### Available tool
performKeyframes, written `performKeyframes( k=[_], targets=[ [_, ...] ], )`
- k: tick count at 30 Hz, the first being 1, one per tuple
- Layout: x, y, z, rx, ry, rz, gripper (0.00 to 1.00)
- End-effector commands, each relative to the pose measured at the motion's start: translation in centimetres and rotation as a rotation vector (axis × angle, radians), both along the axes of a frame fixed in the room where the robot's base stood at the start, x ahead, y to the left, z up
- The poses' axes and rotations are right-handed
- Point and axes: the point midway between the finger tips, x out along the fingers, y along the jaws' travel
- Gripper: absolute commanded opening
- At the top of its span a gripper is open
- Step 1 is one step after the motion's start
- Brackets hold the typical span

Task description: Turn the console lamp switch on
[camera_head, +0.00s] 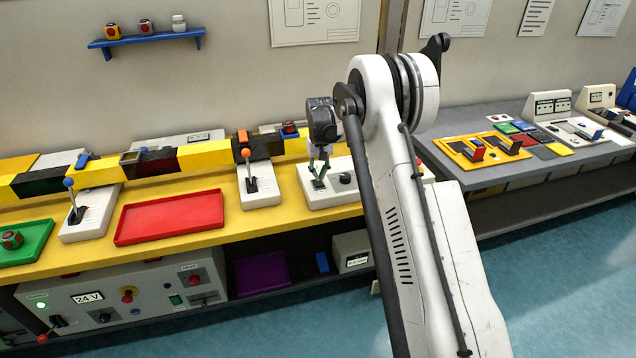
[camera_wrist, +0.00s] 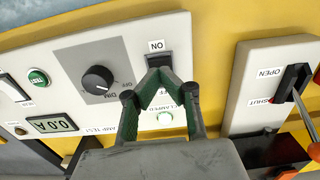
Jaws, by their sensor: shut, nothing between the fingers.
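The console is a white panel with a black rocker switch (camera_wrist: 155,60), marked ON at one end, and a black dial (camera_wrist: 97,79) on a grey plate marked OFF and DIM. It also shows in the head view as a white box (camera_head: 318,200) on the yellow bench. My gripper (camera_wrist: 160,76) is shut and empty, its green-padded fingertips together at the switch and hiding part of it. I cannot tell whether they touch it. In the head view my gripper (camera_head: 318,183) points down over the console. A small round lamp (camera_wrist: 165,118) shows between the fingers.
A lever unit marked OPEN and SHUT (camera_wrist: 272,80) stands right of the console in the wrist view. In the head view, an orange-knobbed lever (camera_head: 250,185) and a red tray (camera_head: 170,217) lie to the left. A yellow-black beam (camera_head: 110,172) runs behind.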

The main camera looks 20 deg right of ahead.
Motion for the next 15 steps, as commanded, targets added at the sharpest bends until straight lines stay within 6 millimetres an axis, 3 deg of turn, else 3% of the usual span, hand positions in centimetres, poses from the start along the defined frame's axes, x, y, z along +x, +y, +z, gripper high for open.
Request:
performKeyframes(
  k=[15],
  targets=[
    [0.0, 0.0, -0.53, 0.0, 0.0, 0.0, 0.0]
  ],
)
